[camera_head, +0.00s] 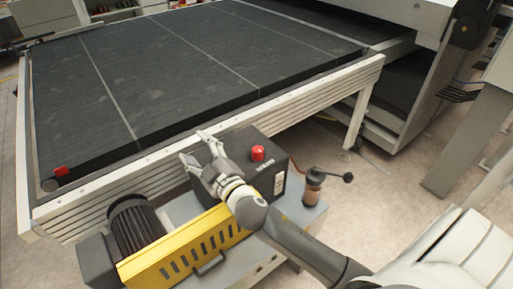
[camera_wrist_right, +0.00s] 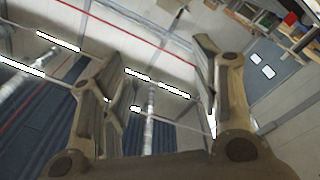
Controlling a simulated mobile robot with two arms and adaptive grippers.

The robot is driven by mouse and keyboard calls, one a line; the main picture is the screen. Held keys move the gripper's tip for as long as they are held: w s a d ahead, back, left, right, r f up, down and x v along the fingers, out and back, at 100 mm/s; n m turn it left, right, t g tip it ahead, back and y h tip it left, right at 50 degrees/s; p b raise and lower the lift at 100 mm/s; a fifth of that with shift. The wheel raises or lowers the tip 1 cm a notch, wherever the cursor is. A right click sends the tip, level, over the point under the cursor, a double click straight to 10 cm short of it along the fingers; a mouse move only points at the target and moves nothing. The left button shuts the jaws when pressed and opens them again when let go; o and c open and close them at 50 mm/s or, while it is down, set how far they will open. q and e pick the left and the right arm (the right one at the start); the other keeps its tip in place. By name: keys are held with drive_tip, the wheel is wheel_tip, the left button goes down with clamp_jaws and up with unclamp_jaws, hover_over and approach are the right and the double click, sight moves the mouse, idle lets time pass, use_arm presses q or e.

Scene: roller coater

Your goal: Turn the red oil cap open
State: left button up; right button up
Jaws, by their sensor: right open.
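The red oil cap (camera_head: 258,153) sits on top of a black box-shaped tank (camera_head: 262,172) in the head view. My right gripper (camera_head: 196,147) is just left of the cap, over the left part of the tank, apart from the cap. Its fingers are spread and point up and away to the left. In the right wrist view the two open fingers (camera_wrist_right: 160,95) have nothing between them; the cap does not show there. My left gripper is not in view.
A large black conveyor bed (camera_head: 190,65) with a pale metal frame (camera_head: 330,80) lies behind the tank. A yellow guard (camera_head: 185,250) and a dark ribbed motor (camera_head: 135,225) stand at the front left. A brown cylinder with a black-knobbed lever (camera_head: 313,185) stands right of the tank.

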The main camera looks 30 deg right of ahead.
drive_tip(key=w+a+r+n+y, duration=0.4)
drive_tip(key=a+r+n+y, duration=0.2)
drive_tip(key=a+n+y, duration=0.4)
drive_tip(key=n+g+h, duration=1)
drive_tip(key=g+h, duration=0.2)
drive_tip(key=g, duration=0.6)
hover_over(258, 148)
drive_tip(key=f, duration=0.8)
drive_tip(key=shift+w+a+f, duration=0.15)
drive_tip(key=shift+a+f, duration=0.15)
drive_tip(key=shift+f, duration=0.05)
drive_tip(key=f+p, duration=0.1)
drive_tip(key=f, duration=0.2)
drive_tip(key=f+p, duration=0.1)
drive_tip(key=f, duration=0.2)
drive_tip(key=f+p, duration=0.1)
drive_tip(key=f, duration=0.2)
drive_tip(key=shift+d, duration=0.3)
drive_tip(key=shift+f+p, duration=0.3)
drive_tip(key=shift+f, duration=0.5)
